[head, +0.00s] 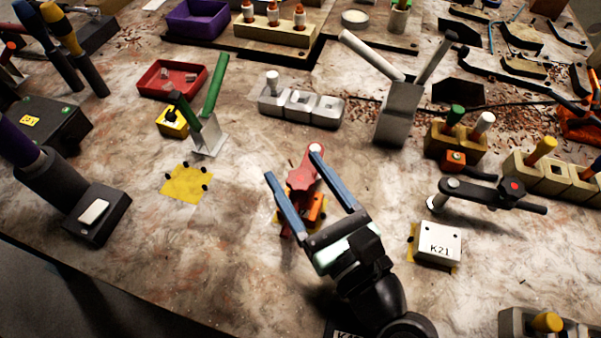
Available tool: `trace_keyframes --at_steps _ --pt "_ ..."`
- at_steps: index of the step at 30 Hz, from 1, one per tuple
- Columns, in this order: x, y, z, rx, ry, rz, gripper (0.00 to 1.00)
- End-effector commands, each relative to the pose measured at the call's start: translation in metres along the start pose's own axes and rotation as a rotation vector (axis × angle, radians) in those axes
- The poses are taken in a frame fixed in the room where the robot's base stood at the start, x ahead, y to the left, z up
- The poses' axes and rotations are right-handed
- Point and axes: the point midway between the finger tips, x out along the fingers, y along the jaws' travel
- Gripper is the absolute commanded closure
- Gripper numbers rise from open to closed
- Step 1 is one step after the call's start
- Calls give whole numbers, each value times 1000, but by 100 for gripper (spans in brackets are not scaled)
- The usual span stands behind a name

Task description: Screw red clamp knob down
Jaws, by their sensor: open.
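A red lobed knob (302,178), seemingly the clamp knob, is near the middle of the bench in the head view. A red arm with a pale round end runs up from it. An orange block (311,207) is just below it, over a yellow patch. My gripper (292,164) reaches in from the lower right. Its two blue fingers are wide apart, one on each side of the red knob in the picture. I see no finger closed on it. Whether the fingers are level with the knob or above it, I cannot tell. My gripper hides the clamp's lower part.
A black clamp (485,192) with a red-centred knob stands at right by a white block marked K21 (438,243). A grey block with two levers (398,115) stands behind. A white bracket with a green handle (208,135) is left. Bare bench lies left of the gripper.

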Motion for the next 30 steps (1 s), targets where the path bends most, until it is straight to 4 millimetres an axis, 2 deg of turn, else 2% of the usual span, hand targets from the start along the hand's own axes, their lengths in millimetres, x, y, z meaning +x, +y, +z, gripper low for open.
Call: trace_keyframes --at_steps 4,5,16,23,30 --pt "0 0 0 0 0 0 30" --pt "0 0 0 0 0 0 33" --pt "0 0 0 0 0 0 100" --pt "-1 0 1 1 2 -13 100" --pt "-1 2 4 4 5 -105 100"
